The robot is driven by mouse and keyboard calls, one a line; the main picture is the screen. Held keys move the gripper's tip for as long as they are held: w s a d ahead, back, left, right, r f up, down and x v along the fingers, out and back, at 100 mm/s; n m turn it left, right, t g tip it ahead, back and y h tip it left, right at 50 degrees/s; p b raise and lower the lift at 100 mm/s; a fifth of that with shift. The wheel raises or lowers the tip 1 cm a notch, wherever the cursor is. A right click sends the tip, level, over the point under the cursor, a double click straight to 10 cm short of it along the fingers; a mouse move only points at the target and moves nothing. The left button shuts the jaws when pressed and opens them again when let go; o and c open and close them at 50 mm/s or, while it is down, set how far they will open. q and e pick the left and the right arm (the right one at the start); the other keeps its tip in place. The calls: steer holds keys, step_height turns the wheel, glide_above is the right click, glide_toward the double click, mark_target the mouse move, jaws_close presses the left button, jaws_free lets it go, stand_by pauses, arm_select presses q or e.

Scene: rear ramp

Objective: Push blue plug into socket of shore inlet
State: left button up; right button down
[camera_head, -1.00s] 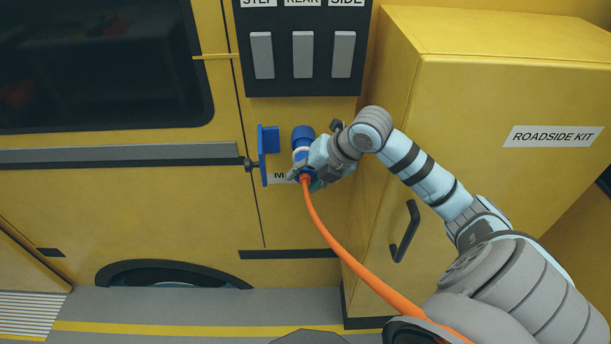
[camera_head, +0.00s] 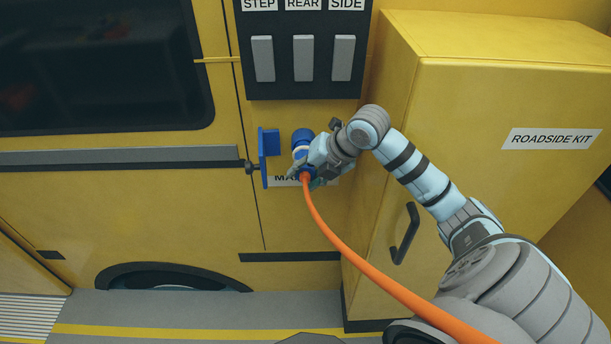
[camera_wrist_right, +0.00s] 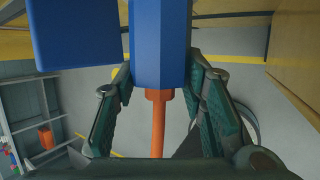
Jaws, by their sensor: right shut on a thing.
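The shore inlet (camera_head: 302,136) is a blue round housing on the yellow wall, with a pale ring at its lower end. Its blue flap (camera_head: 268,143) stands open to the left; a blue panel that looks like this flap (camera_wrist_right: 75,30) fills the upper left of the right wrist view. My right gripper (camera_head: 309,171) is shut on the blue plug (camera_wrist_right: 160,45), directly below the inlet. An orange cable (camera_head: 335,240) hangs from the plug. The fingers largely hide the plug in the head view, and I cannot tell how far it is in the socket. My left gripper is not in view.
A yellow roadside kit cabinet (camera_head: 470,110) with a dark handle stands close on the right, behind my right arm. A black panel with three grey switches (camera_head: 303,60) is above the inlet. A partly covered label (camera_head: 284,180) is behind the gripper. Open floor lies below.

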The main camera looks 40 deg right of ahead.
steer(key=shift+w+d+r, duration=0.25)
steer(key=shift+w+r, duration=0.2)
steer(key=shift+r, duration=0.05)
stand_by(0.3)
steer(key=c, duration=0.9)
jaws_free()
steer(key=shift+f, duration=0.1)
steer(key=shift+c, duration=0.2)
steer(key=shift+a, duration=0.1)
steer(key=shift+f, duration=0.1)
steer(key=v, duration=0.8)
steer(key=shift+s+a+r, duration=0.15)
steer(key=shift+s+r, duration=0.05)
steer(key=shift+c, duration=0.3)
